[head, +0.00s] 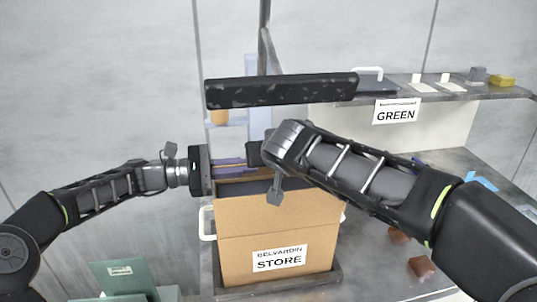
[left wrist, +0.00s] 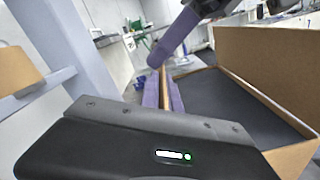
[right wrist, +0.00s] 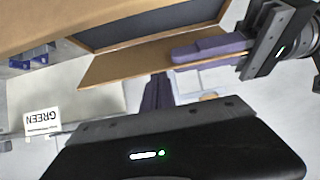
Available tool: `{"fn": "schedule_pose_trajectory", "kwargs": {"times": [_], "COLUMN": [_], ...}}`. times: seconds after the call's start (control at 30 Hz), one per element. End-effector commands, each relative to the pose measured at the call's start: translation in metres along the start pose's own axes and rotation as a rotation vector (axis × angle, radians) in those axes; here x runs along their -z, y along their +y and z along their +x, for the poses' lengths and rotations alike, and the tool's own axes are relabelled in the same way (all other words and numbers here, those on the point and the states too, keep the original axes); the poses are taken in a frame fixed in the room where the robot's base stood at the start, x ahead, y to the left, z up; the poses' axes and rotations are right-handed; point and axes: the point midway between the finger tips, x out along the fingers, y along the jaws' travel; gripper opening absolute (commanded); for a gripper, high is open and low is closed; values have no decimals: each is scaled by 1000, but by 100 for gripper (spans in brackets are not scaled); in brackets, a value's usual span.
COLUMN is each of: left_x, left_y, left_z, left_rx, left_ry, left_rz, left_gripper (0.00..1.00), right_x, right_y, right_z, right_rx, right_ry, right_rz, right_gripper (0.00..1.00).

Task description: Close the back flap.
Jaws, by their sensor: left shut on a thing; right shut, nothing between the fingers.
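The cardboard box (head: 235,232) labelled STORE stands on a tray, with its top open and dark inside (left wrist: 228,95). My left gripper (head: 238,165) comes in from the left at the box's far rim. Its purple fingers (left wrist: 163,92) are shut on the edge of the back flap (right wrist: 115,71), which also shows between them in the left wrist view (left wrist: 164,85). My right gripper (right wrist: 157,92) is shut and empty, with its purple fingertips close to that flap's edge. I cannot tell whether they touch it. Its fingers also show in the left wrist view (left wrist: 178,35).
A dark shelf (head: 440,92) with the GREEN label (head: 396,111) is behind at the right. A black speckled bar (head: 285,91) shows above the box. A white handle (head: 207,224) is left of the box. Brown pieces (head: 420,267) lie on the table at right.

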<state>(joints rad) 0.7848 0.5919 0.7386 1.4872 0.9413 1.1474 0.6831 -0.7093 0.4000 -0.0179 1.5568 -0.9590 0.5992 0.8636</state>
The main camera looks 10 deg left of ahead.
Motion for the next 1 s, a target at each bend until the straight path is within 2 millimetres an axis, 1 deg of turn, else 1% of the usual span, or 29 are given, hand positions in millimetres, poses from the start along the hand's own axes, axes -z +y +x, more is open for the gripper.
{"fn": "schedule_pose_trajectory", "kwargs": {"times": [0.17, 0.3, 0.53, 0.57, 0.77, 1.0], "left_x": [2, 2, 1, 1, -1, -2], "left_y": [-2, -1, 2, 3, 3, 2], "left_z": [0, 0, -1, -1, -1, 0], "left_rx": [3, 1, -7, -8, -8, -5], "left_ry": [2, 3, 4, 4, 1, -2], "left_rz": [-5, -5, -1, -1, 1, 1], "left_gripper": [0, 0, 0, 9, 25, 25], "right_x": [-3, -15, -19, -19, -20, -19], "right_y": [0, -1, -1, -2, -2, -1], "right_z": [-2, -5, -4, -4, -3, -3], "right_rx": [0, 0, -1, -1, -1, -1], "right_ry": [0, -2, -10, -11, -12, -10], "right_rz": [-1, -1, -1, -1, -1, -1], "right_gripper": [0, 0, 0, 0, 0, 0]}}
